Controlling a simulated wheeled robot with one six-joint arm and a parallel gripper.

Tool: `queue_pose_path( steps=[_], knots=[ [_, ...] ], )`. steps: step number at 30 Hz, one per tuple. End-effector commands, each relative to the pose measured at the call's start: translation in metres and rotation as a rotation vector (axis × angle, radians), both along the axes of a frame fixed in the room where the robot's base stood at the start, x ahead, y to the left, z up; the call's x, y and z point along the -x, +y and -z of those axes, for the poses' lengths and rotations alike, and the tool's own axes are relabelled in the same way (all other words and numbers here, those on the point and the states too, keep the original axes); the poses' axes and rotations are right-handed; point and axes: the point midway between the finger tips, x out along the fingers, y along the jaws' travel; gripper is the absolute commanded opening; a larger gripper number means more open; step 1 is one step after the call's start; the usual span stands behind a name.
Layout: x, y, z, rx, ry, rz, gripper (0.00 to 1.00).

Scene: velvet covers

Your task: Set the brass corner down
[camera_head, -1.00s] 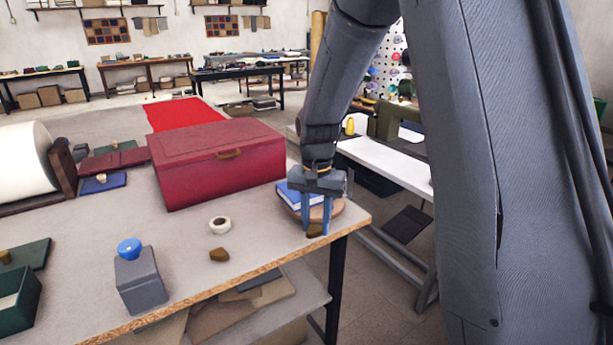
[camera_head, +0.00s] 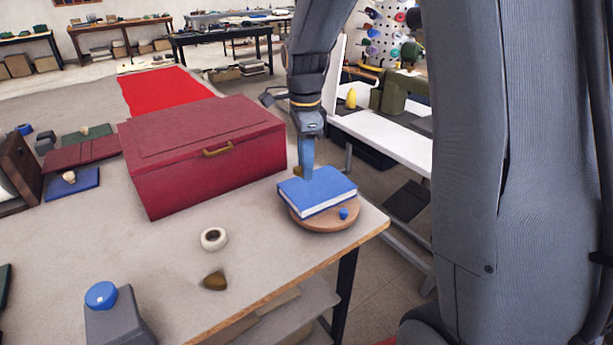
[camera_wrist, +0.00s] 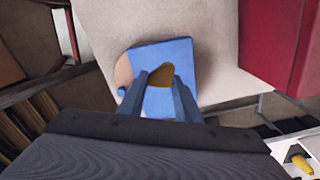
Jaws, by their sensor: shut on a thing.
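My gripper (camera_head: 306,172) is shut on a small brass corner (camera_head: 298,171), above the far side of a blue book (camera_head: 318,190). In the wrist view the brass corner (camera_wrist: 161,76) sits between the two blue fingertips (camera_wrist: 161,84), over the blue cover (camera_wrist: 178,54). The book lies flat on a round wooden board (camera_head: 325,220) at the table's right corner. Whether the brass corner touches the book is hard to tell. Another brass corner (camera_head: 215,281) lies on the table near the front edge.
A large red box (camera_head: 207,165) stands left of the book. A white tape roll (camera_head: 213,239) and a grey block with a blue knob (camera_head: 102,295) are on the table (camera_head: 170,250). A small blue piece (camera_head: 343,214) sits on the round board's near rim.

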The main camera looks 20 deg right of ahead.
Motion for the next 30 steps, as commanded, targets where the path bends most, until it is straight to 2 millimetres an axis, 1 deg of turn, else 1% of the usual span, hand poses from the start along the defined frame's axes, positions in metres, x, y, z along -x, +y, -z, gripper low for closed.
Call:
queue_pose_path(
  steps=[5, 9, 12, 15, 25, 26, 27, 29, 30],
  knots=[
    [0.0, 0.001, 0.015, 0.0, 0.001, -0.002, 0.09],
    [0.001, 0.001, 0.035, 0.0, 0.003, -0.003, 0.09],
    [0.001, 0.001, 0.046, 0.0, 0.002, -0.003, 0.09],
    [0.0, 0.001, 0.05, 0.0, -0.002, -0.003, 0.09],
    [0.0, 0.001, 0.054, 0.0, -0.001, -0.003, 0.09],
    [0.0, 0.001, 0.054, 0.0, -0.001, -0.003, 0.32],
    [0.0, 0.001, 0.054, 0.0, -0.001, -0.003, 0.39],
    [0.0, 0.001, 0.053, 0.0, -0.001, -0.003, 0.49],
    [0.0, 0.001, 0.053, 0.0, -0.001, -0.003, 0.49]
  ],
)
